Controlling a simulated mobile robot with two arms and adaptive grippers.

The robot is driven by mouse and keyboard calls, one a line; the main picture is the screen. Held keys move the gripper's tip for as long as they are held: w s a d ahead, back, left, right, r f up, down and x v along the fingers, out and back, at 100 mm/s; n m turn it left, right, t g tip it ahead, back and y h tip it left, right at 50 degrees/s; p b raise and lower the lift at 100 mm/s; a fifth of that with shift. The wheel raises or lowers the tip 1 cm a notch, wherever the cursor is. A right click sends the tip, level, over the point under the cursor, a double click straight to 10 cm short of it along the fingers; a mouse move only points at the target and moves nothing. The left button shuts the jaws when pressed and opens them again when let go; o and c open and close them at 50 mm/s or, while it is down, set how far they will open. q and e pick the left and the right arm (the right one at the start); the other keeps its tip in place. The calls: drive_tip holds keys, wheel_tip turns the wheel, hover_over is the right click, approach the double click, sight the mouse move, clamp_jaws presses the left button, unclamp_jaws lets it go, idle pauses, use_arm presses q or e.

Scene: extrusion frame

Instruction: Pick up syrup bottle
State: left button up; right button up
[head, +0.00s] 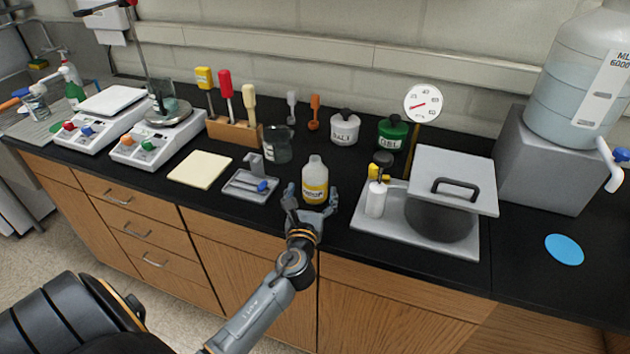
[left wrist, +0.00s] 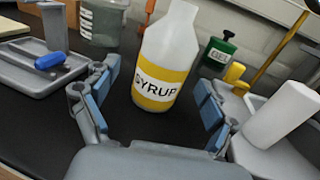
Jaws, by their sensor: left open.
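The syrup bottle (head: 315,181) is white with a yellow label and stands upright near the front edge of the black counter. It also shows in the left wrist view (left wrist: 166,60), where the label reads SYRUP. My left gripper (head: 313,208) is open at the front of the bottle. In the left wrist view its blue-padded fingers (left wrist: 153,104) are spread, one on each side of the bottle's lower part, with gaps between pads and bottle. My right gripper is not in either view.
A grey tray (head: 238,187) with a blue-tipped item sits left of the bottle. A glass beaker (head: 278,145) stands behind it. At right, a metal tray (head: 366,228) holds a white cylinder (head: 376,199) and a dark pot (head: 440,217). Green and white jars stand behind.

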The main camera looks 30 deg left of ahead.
sight(315, 180)
use_arm(q)
drive_tip(key=x, duration=0.4)
drive_tip(key=shift+w, duration=0.3)
drive_tip(key=shift+s+r, duration=0.1)
drive_tip(key=shift+r, duration=0.05)
drive_tip(key=shift+c, duration=0.6)
drive_tip(key=c, duration=1.1)
drive_tip(key=shift+c, duration=0.8)
drive_tip(key=shift+r+p, duration=0.1)
drive_tip(key=shift+p, duration=0.25)
